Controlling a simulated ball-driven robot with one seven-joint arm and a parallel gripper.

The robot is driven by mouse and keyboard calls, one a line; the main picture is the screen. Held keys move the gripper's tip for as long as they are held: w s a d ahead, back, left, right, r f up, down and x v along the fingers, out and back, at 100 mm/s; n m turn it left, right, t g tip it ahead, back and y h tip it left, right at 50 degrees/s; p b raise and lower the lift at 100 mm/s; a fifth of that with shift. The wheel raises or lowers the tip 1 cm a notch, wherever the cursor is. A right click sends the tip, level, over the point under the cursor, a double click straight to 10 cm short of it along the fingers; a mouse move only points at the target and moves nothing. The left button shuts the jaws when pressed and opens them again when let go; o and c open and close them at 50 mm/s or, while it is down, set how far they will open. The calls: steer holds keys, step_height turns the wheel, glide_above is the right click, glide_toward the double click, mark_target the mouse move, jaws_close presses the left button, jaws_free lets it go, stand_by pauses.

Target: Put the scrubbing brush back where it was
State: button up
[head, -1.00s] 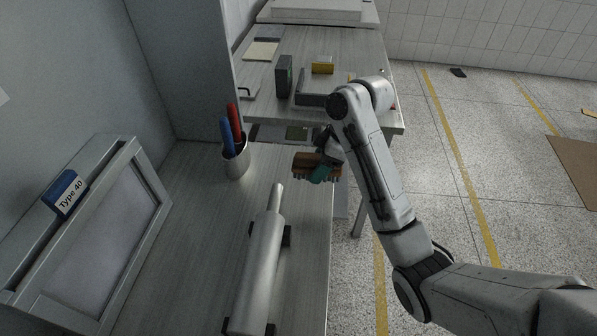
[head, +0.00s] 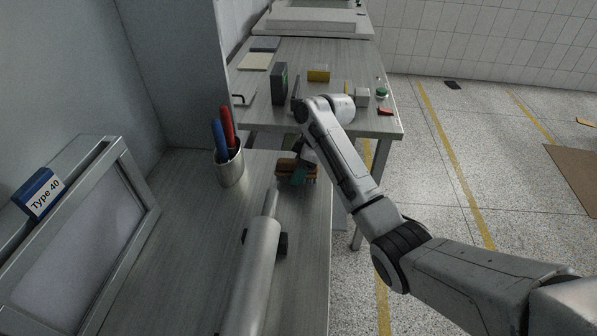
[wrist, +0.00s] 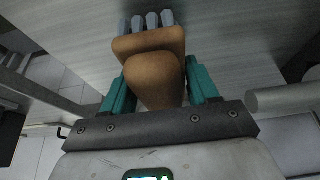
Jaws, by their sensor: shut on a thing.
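The scrubbing brush (head: 290,167) has a brown wooden body. In the head view it is at the end of my arm, over the far right part of the near table (head: 185,235). My gripper (head: 299,174) is shut on it. In the wrist view the brush (wrist: 155,75) sits between the two teal fingers of my gripper (wrist: 160,90), with grey bristle tufts at its far end. The wooden tabletop shows behind the bristles. I cannot tell whether the bristles touch it.
A grey cylinder (head: 257,265) on dark supports lies along the near table. A metal cup (head: 230,168) with red and blue pens stands left of the brush. A framed panel (head: 85,230) labelled Type 40 leans at the left. A second table behind holds several small items.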

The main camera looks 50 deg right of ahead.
steer(key=shift+f, duration=0.7)
steer(key=shift+f, duration=0.2)
steer(key=o, duration=1)
steer(key=shift+r, duration=0.1)
steer(key=v, duration=1.2)
